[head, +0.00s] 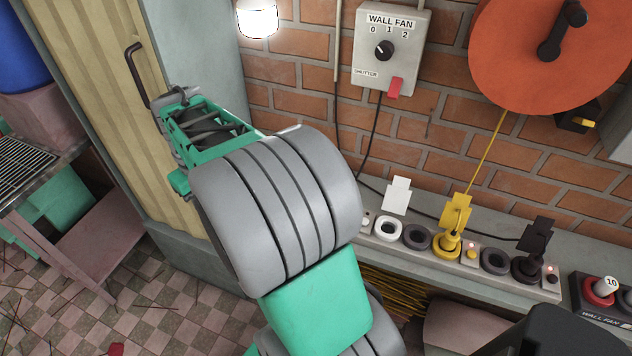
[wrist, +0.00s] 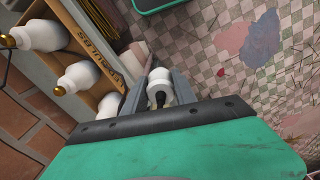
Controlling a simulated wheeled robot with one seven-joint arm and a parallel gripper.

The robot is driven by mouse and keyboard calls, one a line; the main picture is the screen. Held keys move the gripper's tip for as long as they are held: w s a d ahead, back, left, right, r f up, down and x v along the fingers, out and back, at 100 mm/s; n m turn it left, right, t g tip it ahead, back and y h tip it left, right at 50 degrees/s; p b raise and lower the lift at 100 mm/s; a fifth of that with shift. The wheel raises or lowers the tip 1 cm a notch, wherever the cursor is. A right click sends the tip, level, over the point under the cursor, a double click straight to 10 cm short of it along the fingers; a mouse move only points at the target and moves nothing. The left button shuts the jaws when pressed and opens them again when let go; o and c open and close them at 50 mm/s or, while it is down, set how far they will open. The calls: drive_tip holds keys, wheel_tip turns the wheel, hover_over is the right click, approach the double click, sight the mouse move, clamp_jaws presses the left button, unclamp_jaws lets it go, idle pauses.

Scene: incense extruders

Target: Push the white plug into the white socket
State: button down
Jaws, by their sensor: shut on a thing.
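My gripper (wrist: 159,85) is shut on the white plug (wrist: 159,76) in the wrist view. The plug is a white, rounded body with a black cord end facing the camera, held between two grey fingers. In the head view my arm reaches to the upper left; I cannot make out the fingers or the plug there. The white socket (head: 388,229) is a white ring on the grey socket strip (head: 455,266), below a white tag (head: 396,195). Nothing is in it. The plug is well away from the socket, which the wrist view does not show.
A yellow plug (head: 449,240) and a black plug (head: 529,264) sit in the strip, with grey rings between. A wall fan switch (head: 391,50) and orange reel (head: 538,50) are above. White bottle-shaped things (wrist: 78,77) with brass tips stand beside my gripper in the wrist view.

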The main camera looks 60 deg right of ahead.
drive_tip(key=s+d+m+p, duration=0.1)
drive_tip(key=s+d, duration=0.6)
drive_tip(key=d, duration=0.2)
drive_tip(key=s+d+m+p, duration=0.1)
drive_tip(key=s+d, duration=0.6)
drive_tip(key=d, duration=0.3)
drive_tip(key=s+d+f+n+p, duration=0.1)
drive_tip(key=s+d+n, duration=0.3)
drive_tip(key=s, duration=0.6)
drive_tip(key=s+d+f+n+p, duration=0.15)
drive_tip(key=s+d+n, duration=0.3)
drive_tip(key=s, duration=0.45)
drive_tip(key=shift+s+f+b, duration=0.1)
drive_tip(key=shift+f+b, duration=2.1)
drive_tip(key=shift+f, duration=0.55)
drive_tip(key=shift+s+f+b, duration=0.1)
drive_tip(key=shift+f+b, duration=0.7)
drive_tip(key=shift+f, duration=0.7)
drive_tip(key=c, duration=0.9)
unclamp_jaws()
drive_tip(key=shift+r, duration=0.1)
